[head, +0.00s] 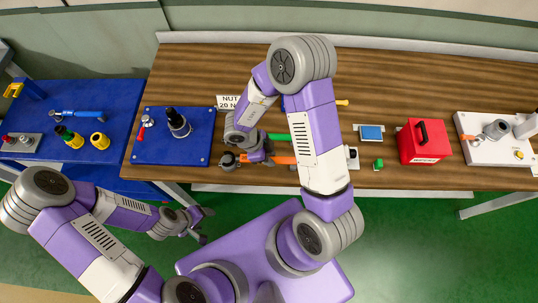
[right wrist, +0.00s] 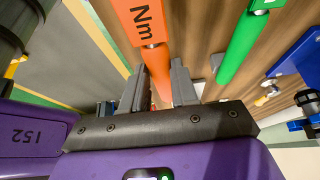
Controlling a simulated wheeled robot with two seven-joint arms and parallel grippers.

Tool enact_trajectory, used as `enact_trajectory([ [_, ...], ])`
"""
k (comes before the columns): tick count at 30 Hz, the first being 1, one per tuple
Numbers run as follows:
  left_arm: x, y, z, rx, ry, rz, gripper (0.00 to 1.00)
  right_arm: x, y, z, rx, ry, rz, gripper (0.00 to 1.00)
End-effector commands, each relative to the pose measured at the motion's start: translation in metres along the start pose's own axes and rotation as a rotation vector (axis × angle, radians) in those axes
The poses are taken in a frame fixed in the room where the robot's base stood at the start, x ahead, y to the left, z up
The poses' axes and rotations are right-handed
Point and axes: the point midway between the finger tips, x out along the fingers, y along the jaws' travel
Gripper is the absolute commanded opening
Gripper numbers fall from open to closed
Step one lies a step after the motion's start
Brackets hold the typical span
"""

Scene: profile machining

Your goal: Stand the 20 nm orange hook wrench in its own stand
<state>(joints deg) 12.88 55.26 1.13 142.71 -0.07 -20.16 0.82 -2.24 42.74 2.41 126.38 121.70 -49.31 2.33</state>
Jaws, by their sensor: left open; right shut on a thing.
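The orange hook wrench (head: 283,160) lies along the table's front part in the head view, its dark head end (head: 228,161) at the left. My right gripper (head: 266,154) is at its shaft. In the right wrist view, the orange wrench (right wrist: 142,22), with "Nm" on its handle, runs between the fingers of my right gripper (right wrist: 160,85), which is shut on its narrow shaft. My left gripper (head: 204,222) is open and empty, off the table's front edge. My right arm hides part of the table, and I cannot make out the wrench's stand for sure.
A green wrench (head: 278,137) lies just behind the orange one; it also shows in the right wrist view (right wrist: 240,45). A "NUT 20 N" sign (head: 228,102) stands behind. A blue plate (head: 150,150) is left; a red box (head: 424,142) and white board (head: 480,150) are right.

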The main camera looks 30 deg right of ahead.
Motion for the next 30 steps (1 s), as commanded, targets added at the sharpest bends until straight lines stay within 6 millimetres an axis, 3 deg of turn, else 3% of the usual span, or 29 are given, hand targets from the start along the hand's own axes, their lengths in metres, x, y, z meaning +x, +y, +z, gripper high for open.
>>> enact_trajectory([
  [30,0.008,-0.003,0.0,0.0,0.0,0.0,0.68,0.017,0.0,0.008,0.0,0.0,0.0,0.0],
])
